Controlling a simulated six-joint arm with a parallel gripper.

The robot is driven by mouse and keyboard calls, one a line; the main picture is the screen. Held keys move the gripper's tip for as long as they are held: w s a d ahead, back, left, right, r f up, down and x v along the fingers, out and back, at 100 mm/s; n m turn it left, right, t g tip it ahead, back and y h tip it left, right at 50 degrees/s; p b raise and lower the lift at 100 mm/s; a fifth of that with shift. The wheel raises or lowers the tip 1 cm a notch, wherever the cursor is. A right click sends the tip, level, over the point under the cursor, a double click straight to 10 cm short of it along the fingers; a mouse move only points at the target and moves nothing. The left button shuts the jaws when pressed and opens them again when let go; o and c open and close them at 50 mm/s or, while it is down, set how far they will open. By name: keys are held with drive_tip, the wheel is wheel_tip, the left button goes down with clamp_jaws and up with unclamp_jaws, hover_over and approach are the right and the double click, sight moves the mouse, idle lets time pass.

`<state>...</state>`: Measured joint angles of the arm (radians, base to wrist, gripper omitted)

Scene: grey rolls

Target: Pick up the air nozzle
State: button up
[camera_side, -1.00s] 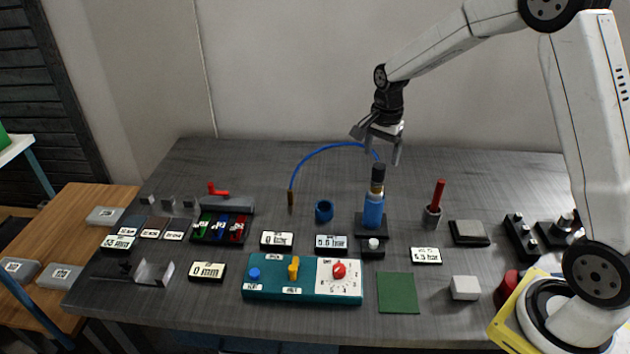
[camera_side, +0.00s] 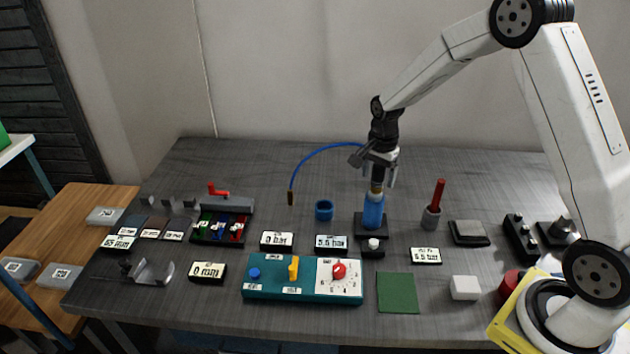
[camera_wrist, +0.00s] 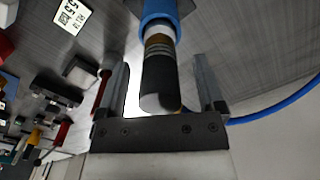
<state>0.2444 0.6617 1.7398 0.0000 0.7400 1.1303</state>
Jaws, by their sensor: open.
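My gripper (camera_side: 377,178) is open and low over an upright blue cylinder (camera_side: 373,211) on a dark base. In the wrist view its two fingers (camera_wrist: 161,88) stand on either side of the cylinder's dark top (camera_wrist: 160,85), with clear gaps to it. Below that top are a brass-coloured band and the blue body (camera_wrist: 157,12). A thin blue hose (camera_side: 318,156) arches behind, with a brass-coloured tip (camera_side: 291,198) hanging at its left end. I cannot tell for certain which of these is the air nozzle. The gripper partly hides the cylinder's top in the side view.
A red-handled tool (camera_side: 437,195) stands in a grey holder to the right. A blue cup (camera_side: 324,210) is to the left. A teal control box (camera_side: 303,277), several small displays and a green pad (camera_side: 398,292) lie in front. The table's back right is largely clear.

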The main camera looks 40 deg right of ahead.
drive_tip(key=shift+f, duration=0.3)
clamp_jaws()
idle(0.4)
